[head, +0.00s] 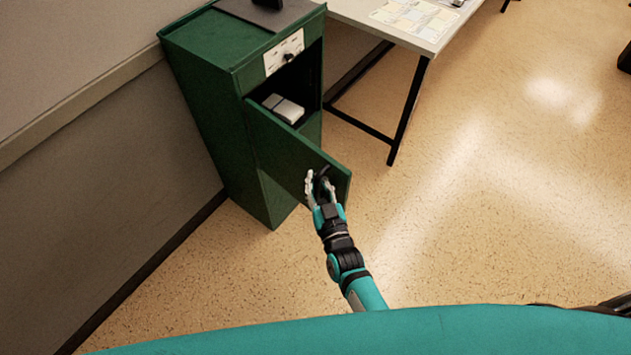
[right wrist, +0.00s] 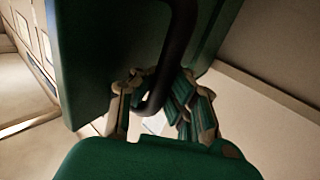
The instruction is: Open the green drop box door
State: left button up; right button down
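The green drop box (head: 215,110) stands against the wall at the upper left of the head view. Its door (head: 290,155) stands open, swung out to the lower right, and the dark inside shows with white packets (head: 284,108) in it. My right gripper (head: 319,186) is at the door's outer end, by the black handle (head: 323,171). In the right wrist view the curved black handle (right wrist: 176,50) passes between the fingers, which stand apart on either side of it. Whether they touch it is unclear. My left gripper is not in view.
A white table (head: 400,22) with dark legs and papers stands right of the box. A wall (head: 95,150) runs along the left. The speckled floor (head: 500,200) to the right is clear. A dark item (head: 268,5) sits on top of the box.

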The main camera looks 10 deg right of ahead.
jog(key=c, duration=1.9)
grip_release()
jog(key=shift+s+d+f, duration=0.25)
jog(key=shift+d+f, duration=0.15)
jog(key=o, duration=0.5)
jog(key=shift+s+d+r, duration=0.15)
jog(key=shift+s+r, duration=0.15)
jog(key=shift+c, duration=0.2)
jog(key=shift+o, duration=1)
jog(key=shift+w+a, duration=0.2)
jog(key=shift+a, duration=0.05)
jog(key=s+d, duration=0.2)
jog(key=s, duration=1)
jog(key=shift+w, duration=0.1)
